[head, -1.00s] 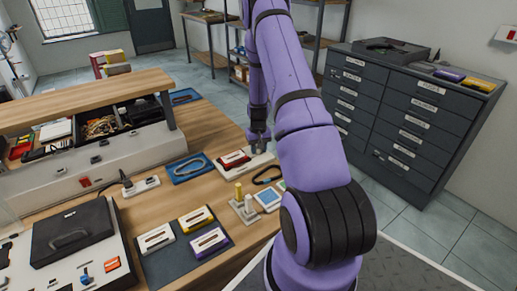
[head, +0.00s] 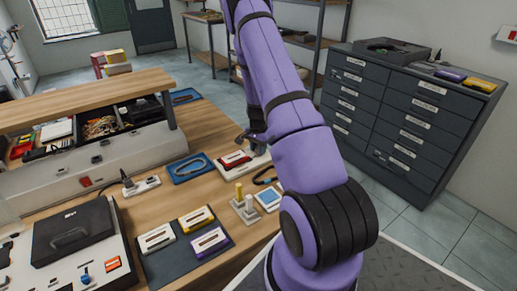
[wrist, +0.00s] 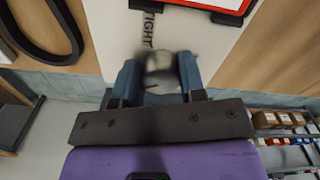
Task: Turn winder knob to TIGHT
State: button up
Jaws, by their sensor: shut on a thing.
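The winder is a white plate (head: 262,158) on the wooden bench, with a red cassette (head: 234,160) on it. In the wrist view, a rounded grey metal knob (wrist: 164,76) stands on the white plate (wrist: 108,35), with the printed word TIGHT (wrist: 148,30) just above its left side. A thin red line shows at the knob's lower left. My gripper (wrist: 160,66) is shut on the knob, one blue finger on each side. In the head view my gripper (head: 245,146) is at the plate's far edge, small and partly hidden; the knob cannot be made out there.
A blue tray (head: 190,167) lies left of the winder and a black loop (head: 265,174) right of it. A dark mat (head: 160,273) holds several cassettes. A drawer cabinet (head: 402,120) stands right, beyond open floor.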

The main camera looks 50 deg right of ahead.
aim_at(258, 147)
jog(key=shift+m, duration=0.9)
jog(key=shift+w, duration=0.1)
jog(key=o, duration=0.9)
notch_tip(258, 147, up, 11)
jog(key=shift+f, duration=0.1)
